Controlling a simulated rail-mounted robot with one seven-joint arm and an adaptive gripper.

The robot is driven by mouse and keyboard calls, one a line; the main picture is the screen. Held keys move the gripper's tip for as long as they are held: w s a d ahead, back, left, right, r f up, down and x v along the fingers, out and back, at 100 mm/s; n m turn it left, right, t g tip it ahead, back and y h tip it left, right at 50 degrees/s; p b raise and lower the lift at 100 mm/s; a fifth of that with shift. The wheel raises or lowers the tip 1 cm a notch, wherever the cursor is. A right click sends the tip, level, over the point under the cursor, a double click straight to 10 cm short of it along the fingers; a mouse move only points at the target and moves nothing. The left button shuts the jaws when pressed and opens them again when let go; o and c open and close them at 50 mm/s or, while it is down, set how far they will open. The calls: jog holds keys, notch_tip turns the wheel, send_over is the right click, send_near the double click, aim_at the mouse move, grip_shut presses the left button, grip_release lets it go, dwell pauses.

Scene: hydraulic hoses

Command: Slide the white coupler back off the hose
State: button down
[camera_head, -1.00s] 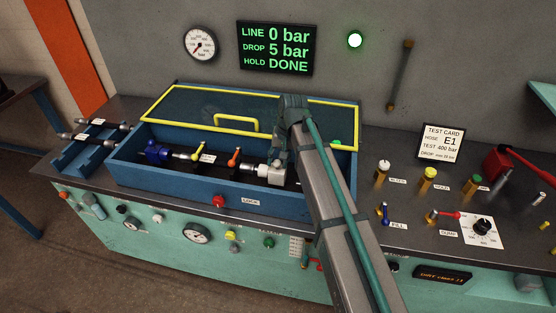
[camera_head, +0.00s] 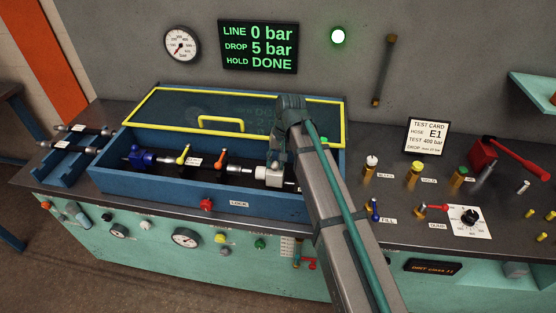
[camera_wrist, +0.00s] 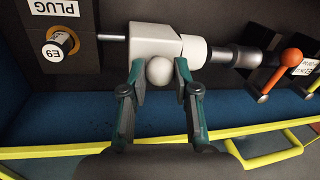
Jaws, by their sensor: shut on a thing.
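The white coupler (camera_head: 268,176) is at the right end of the hose line in the blue test box. In the wrist view the coupler (camera_wrist: 155,42) is a white block with a round collar and a ball knob (camera_wrist: 159,71). My gripper (camera_wrist: 160,76) is shut on the knob, one teal finger on each side. The dark hose (camera_head: 204,165) lies along the box, and its grey end fitting (camera_wrist: 222,57) lines up with the collar. They look close or touching; I cannot tell if the fitting is still inside. My arm hides the coupler's right side in the head view.
Yellow (camera_head: 183,153) and orange (camera_head: 221,156) levers stand along the hose. The yellow-framed lid (camera_head: 160,106) is raised behind the box. A plug labelled E9 (camera_wrist: 60,44) is beyond the coupler. The display (camera_head: 258,47) reads 0 bar and DONE.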

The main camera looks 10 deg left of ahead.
jog(key=shift+d, duration=0.25)
jog(key=c, duration=0.9)
grip_release()
jog(key=shift+d, duration=0.1)
jog(key=shift+o, duration=0.2)
notch_tip(320, 180, up, 12)
jog(key=d, duration=0.2)
jog(key=shift+w, duration=0.35)
jog(key=shift+f, duration=0.1)
